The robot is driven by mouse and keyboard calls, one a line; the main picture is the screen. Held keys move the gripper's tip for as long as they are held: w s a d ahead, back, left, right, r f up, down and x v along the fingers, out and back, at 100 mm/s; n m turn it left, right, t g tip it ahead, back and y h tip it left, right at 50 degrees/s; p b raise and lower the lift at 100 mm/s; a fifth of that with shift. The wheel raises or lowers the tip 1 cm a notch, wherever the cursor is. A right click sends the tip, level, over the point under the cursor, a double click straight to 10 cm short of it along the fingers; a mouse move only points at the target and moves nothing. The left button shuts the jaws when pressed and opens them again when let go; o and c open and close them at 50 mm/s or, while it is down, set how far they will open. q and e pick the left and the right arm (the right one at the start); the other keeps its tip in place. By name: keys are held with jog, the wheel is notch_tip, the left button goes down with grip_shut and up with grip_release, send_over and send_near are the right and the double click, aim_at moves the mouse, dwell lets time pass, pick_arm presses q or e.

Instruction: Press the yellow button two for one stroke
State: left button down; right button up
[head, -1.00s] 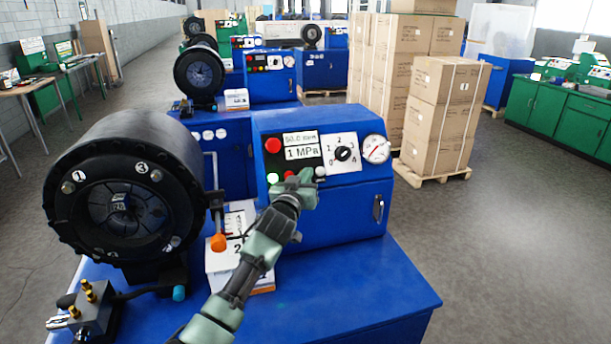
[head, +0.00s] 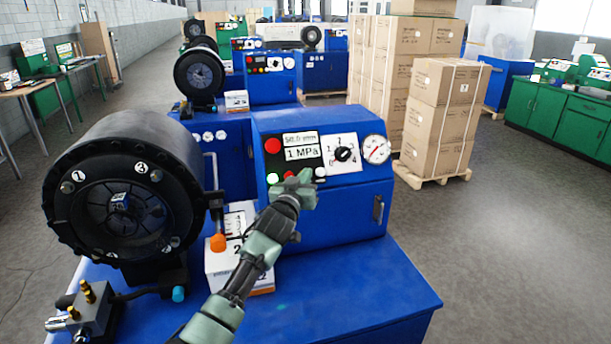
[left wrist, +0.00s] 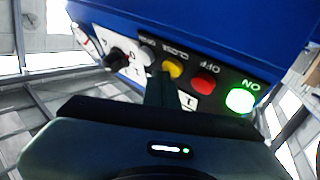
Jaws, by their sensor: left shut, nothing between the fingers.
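My left gripper (head: 304,180) is shut and empty, with its tip at the button row of the blue control box (head: 345,208). In the left wrist view the shut fingers (left wrist: 163,88) reach up to the yellow button (left wrist: 173,68), labelled CLOSE. Whether they touch it I cannot tell for sure. The gripper hides the yellow button in the head view. The green ON button (left wrist: 240,99) is lit, with the red OFF button (left wrist: 204,82) between it and the yellow one. A white button (left wrist: 147,54) is on the other side. My right gripper is not in view.
The black crimper head (head: 125,195) stands left of the control box on the blue bench (head: 350,285). A display (head: 301,146), a dial knob (head: 342,154) and a gauge (head: 376,149) sit above the buttons. Cartons (head: 440,115) stand on a pallet behind.

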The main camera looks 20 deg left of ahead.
pick_arm(q)
jog(key=shift+a, duration=0.1)
dwell(0.3)
jog(key=shift+s+d+r+p, duration=0.45)
jog(key=shift+s+p, duration=0.1)
jog(key=shift+p, duration=0.1)
jog(key=s+d+r+p, duration=0.1)
jog(key=p, duration=0.1)
jog(key=s+d+r+p, duration=0.1)
jog(key=s+p, duration=0.1)
jog(key=shift+s+d+r, duration=0.15)
jog(key=shift+s+r, duration=0.05)
jog(key=shift+r, duration=0.1)
dwell(1.2)
